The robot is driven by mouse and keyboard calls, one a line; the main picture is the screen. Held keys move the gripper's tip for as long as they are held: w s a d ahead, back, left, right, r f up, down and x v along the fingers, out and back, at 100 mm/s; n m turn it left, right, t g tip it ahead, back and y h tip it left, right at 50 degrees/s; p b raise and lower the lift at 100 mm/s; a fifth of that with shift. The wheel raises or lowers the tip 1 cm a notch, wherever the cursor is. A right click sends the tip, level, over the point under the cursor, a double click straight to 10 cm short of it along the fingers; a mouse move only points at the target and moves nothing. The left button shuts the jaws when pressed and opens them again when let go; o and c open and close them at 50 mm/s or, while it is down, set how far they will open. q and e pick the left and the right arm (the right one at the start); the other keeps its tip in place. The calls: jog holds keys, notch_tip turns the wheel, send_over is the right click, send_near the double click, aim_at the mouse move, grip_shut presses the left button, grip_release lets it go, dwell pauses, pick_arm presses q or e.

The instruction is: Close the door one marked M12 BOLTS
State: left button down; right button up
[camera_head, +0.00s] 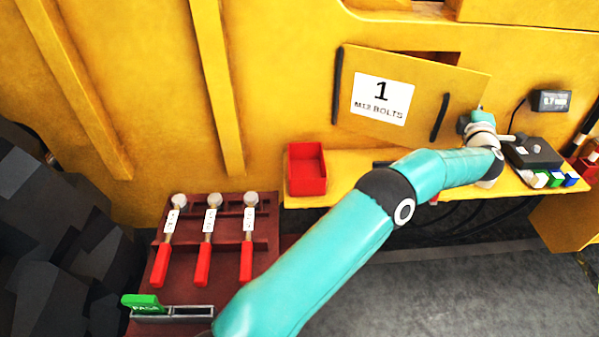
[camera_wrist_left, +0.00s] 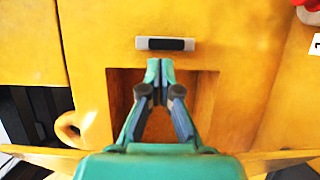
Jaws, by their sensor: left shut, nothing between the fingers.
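Door one (camera_head: 420,88), a yellow panel with a white label reading "1 M12 BOLTS" (camera_head: 382,99), stands ajar. A brown opening shows above its top edge. A black handle (camera_head: 440,117) is near its right edge. My left gripper (camera_head: 479,108) is at the door's right edge; the head view does not clearly show whether they touch. In the left wrist view my left gripper (camera_wrist_left: 160,72) is shut and empty, in front of a recess (camera_wrist_left: 205,100) in yellow metal, just below a black bar (camera_wrist_left: 165,44). My right gripper is not in view.
A yellow shelf (camera_head: 345,165) runs below the door, holding a red bin (camera_head: 306,169) and a dark device (camera_head: 533,152) with coloured blocks. A brown rack (camera_head: 224,260) with red-handled tools stands lower left. A small display (camera_head: 550,100) is mounted at right.

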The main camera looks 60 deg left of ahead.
pick_arm(q)
jog(key=shift+s, duration=0.15)
jog(key=v, duration=1.1)
jog(key=shift+s+d, duration=0.25)
jog(key=shift+m, duration=0.3)
